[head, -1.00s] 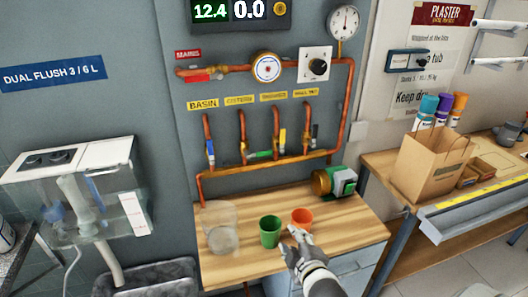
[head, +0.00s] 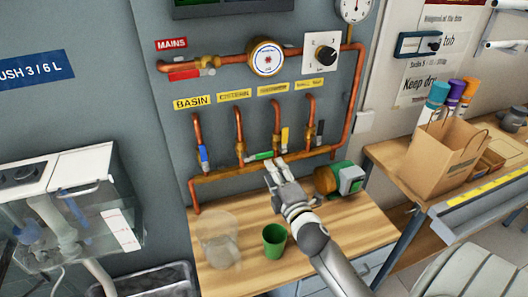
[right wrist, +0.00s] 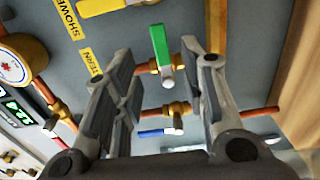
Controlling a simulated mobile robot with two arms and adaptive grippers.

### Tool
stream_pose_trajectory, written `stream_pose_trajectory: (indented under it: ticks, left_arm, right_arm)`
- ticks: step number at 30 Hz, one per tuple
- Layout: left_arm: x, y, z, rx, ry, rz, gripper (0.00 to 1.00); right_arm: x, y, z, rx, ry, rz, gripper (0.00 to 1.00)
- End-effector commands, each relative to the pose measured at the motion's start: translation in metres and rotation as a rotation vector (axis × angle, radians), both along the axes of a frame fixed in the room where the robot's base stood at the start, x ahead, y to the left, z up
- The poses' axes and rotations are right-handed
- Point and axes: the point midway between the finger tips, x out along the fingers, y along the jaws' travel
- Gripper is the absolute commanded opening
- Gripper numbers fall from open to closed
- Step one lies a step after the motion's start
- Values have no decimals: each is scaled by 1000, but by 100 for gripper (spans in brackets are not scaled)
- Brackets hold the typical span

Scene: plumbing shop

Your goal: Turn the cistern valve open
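The cistern valve (head: 241,151) sits on the copper pipe under the second yellow label. Its green lever (head: 260,156) points right, crosswise to its upright pipe. My right gripper (head: 275,166) is just below the lever's right end. In the right wrist view, the green lever (right wrist: 160,46) shows in the gap between the spread, empty fingers of the right gripper (right wrist: 158,60). I cannot tell whether a finger touches it. My left gripper is not in view.
The blue basin lever (head: 204,158), yellow lever (head: 284,138) and black lever (head: 320,132) stand upright close by. A green cup (head: 275,240), clear container (head: 218,240) and green-and-brass pump (head: 340,179) stand on the wooden bench (head: 247,273) below.

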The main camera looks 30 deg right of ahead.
Motion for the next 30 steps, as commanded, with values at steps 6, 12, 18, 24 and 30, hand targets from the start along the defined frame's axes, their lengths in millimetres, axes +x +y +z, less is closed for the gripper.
stream_pose_trajectory:
  ticks: [6,12,18,24,30]
  left_arm:
    - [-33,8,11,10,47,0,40]
    - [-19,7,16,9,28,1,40]
    - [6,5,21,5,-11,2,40]
    - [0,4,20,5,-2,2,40]
    - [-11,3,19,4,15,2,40]
  right_arm:
    - [40,-10,3,2,-1,0,38]
    - [67,-16,2,2,-1,0,38]
    - [79,-19,1,2,0,1,38]
    - [81,-19,0,2,0,1,38]
    - [81,-19,0,2,0,0,29]
